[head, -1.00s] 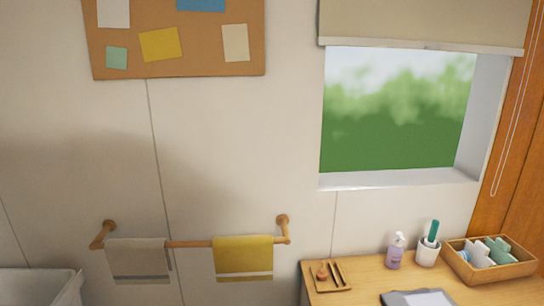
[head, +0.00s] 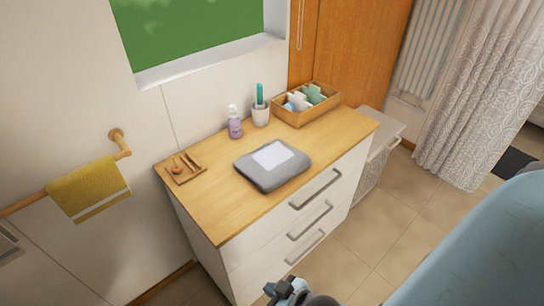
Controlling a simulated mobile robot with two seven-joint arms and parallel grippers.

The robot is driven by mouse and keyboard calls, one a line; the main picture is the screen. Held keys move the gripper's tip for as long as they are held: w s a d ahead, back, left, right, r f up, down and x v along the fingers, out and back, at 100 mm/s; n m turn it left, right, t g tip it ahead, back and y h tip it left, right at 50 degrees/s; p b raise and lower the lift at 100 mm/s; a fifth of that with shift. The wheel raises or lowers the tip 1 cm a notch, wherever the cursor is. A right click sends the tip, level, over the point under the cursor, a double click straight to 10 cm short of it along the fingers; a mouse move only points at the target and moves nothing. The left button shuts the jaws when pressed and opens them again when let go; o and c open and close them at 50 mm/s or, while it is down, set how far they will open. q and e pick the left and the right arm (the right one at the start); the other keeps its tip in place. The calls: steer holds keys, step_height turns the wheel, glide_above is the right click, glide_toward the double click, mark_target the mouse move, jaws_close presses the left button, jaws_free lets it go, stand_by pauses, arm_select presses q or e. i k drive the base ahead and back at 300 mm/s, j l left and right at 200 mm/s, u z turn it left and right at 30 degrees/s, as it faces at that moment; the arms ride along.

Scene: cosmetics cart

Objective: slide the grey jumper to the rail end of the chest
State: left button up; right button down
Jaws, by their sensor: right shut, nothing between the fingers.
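The grey jumper (head: 262,176) lies folded on the wooden top of the chest (head: 225,215), near the middle and toward the front edge. A pale rectangle (head: 274,153) lies on top of it. The rail (head: 22,204) is on the wall to the left of the chest, so the chest's left end is the rail end. My right gripper (head: 272,290) shows at the bottom edge, low in front of the chest drawers and apart from the jumper. It is shut and empty. My left gripper is out of view.
A small wooden tray (head: 193,179) sits at the rail end of the top. A lilac pump bottle (head: 235,128), a white cup (head: 261,117) and a wooden box (head: 330,106) stand along the back. A yellow towel (head: 88,189) hangs on the rail. Bare top lies between tray and jumper.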

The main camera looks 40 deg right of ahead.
mark_target(271, 165)
steer(key=l+u, duration=0.15)
steer(key=l, duration=0.35)
steer(key=l+u, duration=0.1)
steer(key=l, duration=0.4)
steer(key=l+u, duration=0.15)
steer(key=l, duration=0.3)
steer(key=k+l+u, duration=0.15)
steer(key=l, duration=0.35)
steer(key=l+u, duration=0.15)
steer(key=l, duration=0.35)
steer(key=k+l+u, duration=0.1)
steer(key=l, duration=0.35)
steer(key=k, duration=0.05)
